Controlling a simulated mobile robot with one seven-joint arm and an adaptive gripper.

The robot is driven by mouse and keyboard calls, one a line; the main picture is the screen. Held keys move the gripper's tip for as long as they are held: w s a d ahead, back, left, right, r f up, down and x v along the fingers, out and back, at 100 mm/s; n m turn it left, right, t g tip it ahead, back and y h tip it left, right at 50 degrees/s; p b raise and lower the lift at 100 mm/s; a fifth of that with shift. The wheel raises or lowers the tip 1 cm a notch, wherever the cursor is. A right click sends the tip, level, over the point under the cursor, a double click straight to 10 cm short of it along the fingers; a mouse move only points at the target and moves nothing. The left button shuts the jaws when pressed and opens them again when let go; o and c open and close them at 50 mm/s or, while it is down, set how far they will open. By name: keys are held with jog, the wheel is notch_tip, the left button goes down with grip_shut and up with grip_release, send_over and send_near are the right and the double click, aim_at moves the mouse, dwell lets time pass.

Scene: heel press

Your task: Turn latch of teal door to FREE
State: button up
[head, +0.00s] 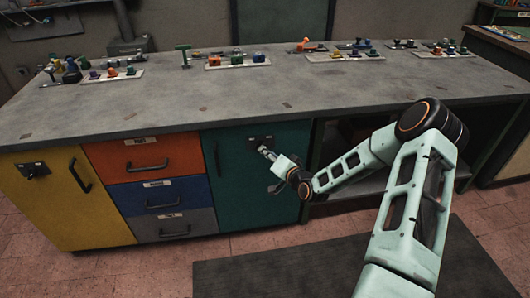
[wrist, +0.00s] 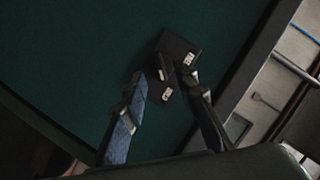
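The teal door (head: 232,180) is the cabinet door right of the drawers, and it is closed. Its dark latch (head: 258,141) sits near the door's top edge. In the wrist view, the latch (wrist: 178,48) is a dark plate with small pale labels, too small to read, and a short dark lever. My gripper (head: 266,153) is at the latch, just below it in the head view. In the wrist view, my gripper (wrist: 165,82) has its fingers apart, one on each side of the lever. I cannot tell whether either finger touches it. My gripper partly hides the latch in the head view.
A yellow door (head: 70,205) with its own latch (head: 34,170) is at the left. Orange, blue and grey drawers (head: 160,195) lie between the doors. The teal door has a dark vertical handle (head: 217,160). An open shelf bay (head: 355,185) is at its right. A dark mat (head: 300,278) lies in front.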

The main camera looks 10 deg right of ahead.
jog(key=shift+x, duration=1.95)
jog(key=shift+c, duration=0.4)
grip_shut()
